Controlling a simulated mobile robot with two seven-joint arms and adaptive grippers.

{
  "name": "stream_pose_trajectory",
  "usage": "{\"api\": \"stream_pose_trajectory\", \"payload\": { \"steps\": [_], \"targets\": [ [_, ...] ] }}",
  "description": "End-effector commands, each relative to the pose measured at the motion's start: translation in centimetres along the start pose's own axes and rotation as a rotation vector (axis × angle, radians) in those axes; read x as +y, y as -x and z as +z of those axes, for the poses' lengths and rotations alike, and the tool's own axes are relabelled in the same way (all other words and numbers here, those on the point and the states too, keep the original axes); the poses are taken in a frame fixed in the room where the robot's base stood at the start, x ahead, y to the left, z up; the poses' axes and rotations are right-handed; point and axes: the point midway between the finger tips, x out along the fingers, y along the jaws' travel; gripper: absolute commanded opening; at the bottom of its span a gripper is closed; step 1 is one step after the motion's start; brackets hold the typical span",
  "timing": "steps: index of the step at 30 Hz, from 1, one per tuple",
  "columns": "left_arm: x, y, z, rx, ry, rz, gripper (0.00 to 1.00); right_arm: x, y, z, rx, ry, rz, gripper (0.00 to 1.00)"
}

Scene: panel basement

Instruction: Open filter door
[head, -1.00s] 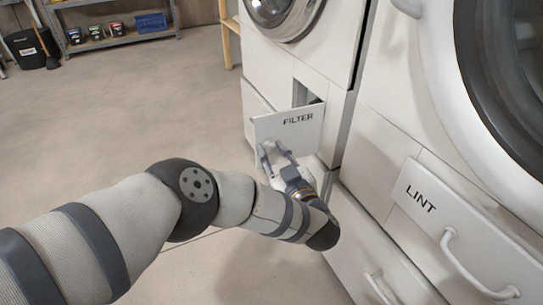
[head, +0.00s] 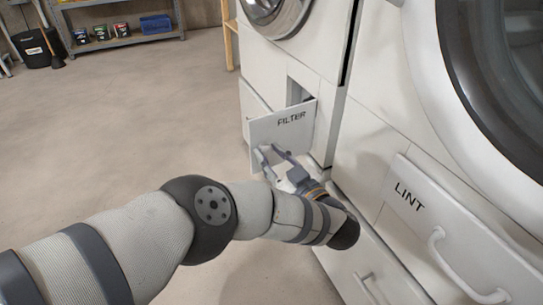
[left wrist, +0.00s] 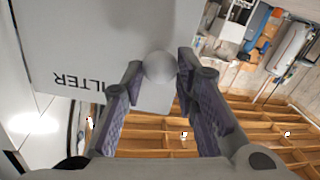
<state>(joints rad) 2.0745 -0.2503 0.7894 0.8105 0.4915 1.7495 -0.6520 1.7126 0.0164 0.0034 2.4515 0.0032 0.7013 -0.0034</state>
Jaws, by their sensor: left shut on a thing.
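My left gripper (head: 270,153) is at the door's lower outer face. In the left wrist view the door (left wrist: 90,45) fills the upper left, and my left gripper's fingers (left wrist: 158,78) are closed around its round pale knob (left wrist: 160,66). The door's hinge is not clearly visible. My right gripper is not in view.
A white drawer marked LINT (head: 460,225), with a bar handle (head: 455,262), lies close to the right of my left arm. A lower drawer (head: 350,262) is below. Open floor (head: 130,130) lies to the left. A shelf rack (head: 125,40) stands far back.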

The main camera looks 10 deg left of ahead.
Motion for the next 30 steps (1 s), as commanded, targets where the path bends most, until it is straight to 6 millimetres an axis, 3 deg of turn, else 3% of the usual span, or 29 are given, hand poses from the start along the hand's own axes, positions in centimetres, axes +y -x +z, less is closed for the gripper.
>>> {"api": "stream_pose_trajectory", "payload": {
  "steps": [2,3,6,15,24,30],
  "targets": [
    [0.0,0.0,0.1,-0.002,0.0,-0.001,0.0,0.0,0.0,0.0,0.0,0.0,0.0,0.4],
    [0.0,0.0,0.1,-0.002,0.0,-0.001,0.32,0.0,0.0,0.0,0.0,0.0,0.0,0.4],
    [0.0,0.0,0.1,-0.002,0.0,0.0,0.48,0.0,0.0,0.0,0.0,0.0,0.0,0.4],
    [0.0,0.4,0.1,-0.002,0.0,0.002,0.48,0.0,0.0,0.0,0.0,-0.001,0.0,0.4],
    [0.1,6.3,0.1,-0.002,0.0,0.003,0.48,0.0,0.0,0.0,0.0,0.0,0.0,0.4],
    [-0.1,7.6,0.0,-0.001,-0.001,-0.001,0.48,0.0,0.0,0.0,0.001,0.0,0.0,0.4]
  ]
}}
